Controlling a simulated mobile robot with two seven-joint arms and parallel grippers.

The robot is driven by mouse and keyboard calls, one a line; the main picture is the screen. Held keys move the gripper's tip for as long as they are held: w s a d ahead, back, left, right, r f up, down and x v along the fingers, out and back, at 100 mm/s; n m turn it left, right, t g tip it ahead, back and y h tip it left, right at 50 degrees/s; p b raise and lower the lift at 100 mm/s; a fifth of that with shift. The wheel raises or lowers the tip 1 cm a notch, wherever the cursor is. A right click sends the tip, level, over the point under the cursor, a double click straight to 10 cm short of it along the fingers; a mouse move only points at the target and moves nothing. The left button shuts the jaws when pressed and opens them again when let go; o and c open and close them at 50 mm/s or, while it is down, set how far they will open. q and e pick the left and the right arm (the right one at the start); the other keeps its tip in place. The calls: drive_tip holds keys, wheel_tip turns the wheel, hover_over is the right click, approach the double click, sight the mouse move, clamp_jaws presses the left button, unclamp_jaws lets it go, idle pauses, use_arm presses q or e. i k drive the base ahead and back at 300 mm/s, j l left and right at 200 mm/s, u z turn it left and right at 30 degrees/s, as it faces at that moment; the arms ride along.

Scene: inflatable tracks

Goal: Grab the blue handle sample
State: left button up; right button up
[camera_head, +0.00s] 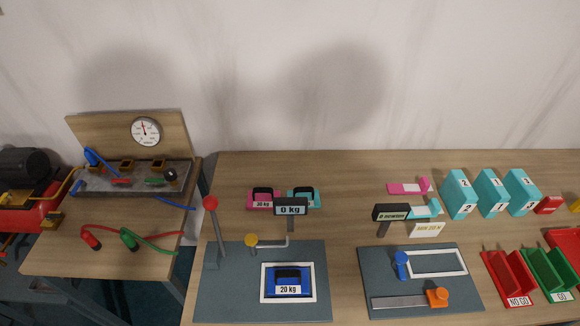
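Neither of my grippers is in view. Several blue pieces could be the sample, and I cannot tell which one is meant. A blue block labelled 20 kg (288,287) with a dark handle sits inside a white square frame on the left grey plate. A teal block (312,199) with a dark handle stands behind the 0 kg display (290,210), partly hidden by it. A flat light-blue piece (425,209) lies behind the newton display (390,213), partly hidden, with a pink piece (408,188) of similar shape behind it.
The left grey plate (225,295) carries a red-knobbed lever (211,204). The right plate (420,256) has a blue clamp (401,265) and an orange knob (437,298). Teal numbered boxes (491,193) and red NO GO (508,277) and green GO (550,270) bins stand right.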

sight(280, 282)
drive_tip(key=i+j+z, duration=0.45)
drive_tip(key=j+z, duration=0.3)
drive_tip(key=i+j+z, duration=0.15)
drive_tip(key=j+z, duration=0.6)
drive_tip(key=j, duration=0.15)
drive_tip(key=j+z, duration=0.35)
drive_tip(key=j, duration=0.15)
